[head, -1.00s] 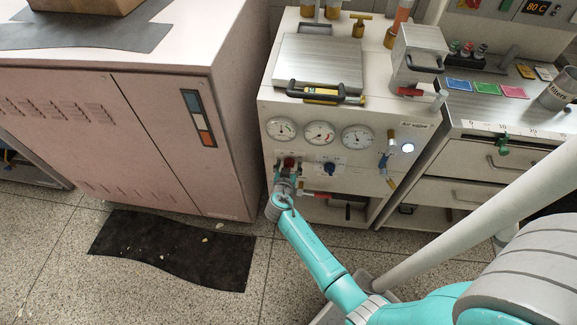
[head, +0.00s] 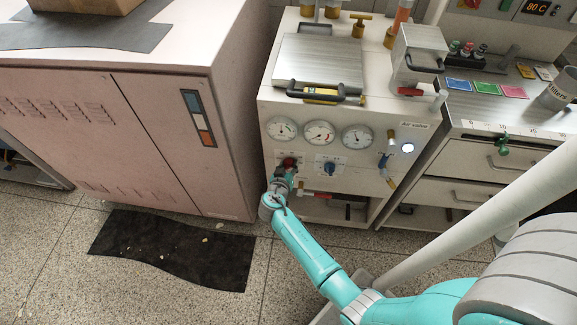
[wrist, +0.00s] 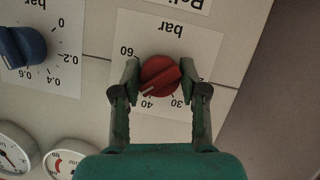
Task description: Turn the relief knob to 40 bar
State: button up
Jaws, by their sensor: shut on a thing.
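The red relief knob (wrist: 160,78) sits on a white scale plate lettered "bar" in the wrist view. Its pale pointer mark is at the lower left, close to the 40 and slightly to its left. The 60 and 30 also show; part of the scale is behind a finger. My gripper (wrist: 161,80) is shut on the knob, one finger on each side. In the head view the red knob (head: 289,162) shows at the lower left of the machine's front, with my gripper (head: 284,176) at it.
A blue knob (head: 330,168) with its own scale is beside the red one, and it shows in the wrist view (wrist: 20,46). Gauges (head: 319,133) sit above. A blue valve handle (head: 384,162) is to the right. The pink cabinet (head: 150,145) stands close on the left.

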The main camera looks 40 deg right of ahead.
jog(key=shift+w+n+g+h, duration=0.1)
jog(key=shift+n+g+h, duration=0.45)
jog(key=shift+n, duration=0.65)
jog(key=shift+n+g+h, duration=0.35)
jog(key=shift+n+h, duration=0.3)
jog(key=shift+n, duration=0.55)
jog(key=o, duration=1.1)
jog(key=shift+a, duration=0.1)
jog(key=v, duration=1.2)
jog(key=shift+f, duration=0.15)
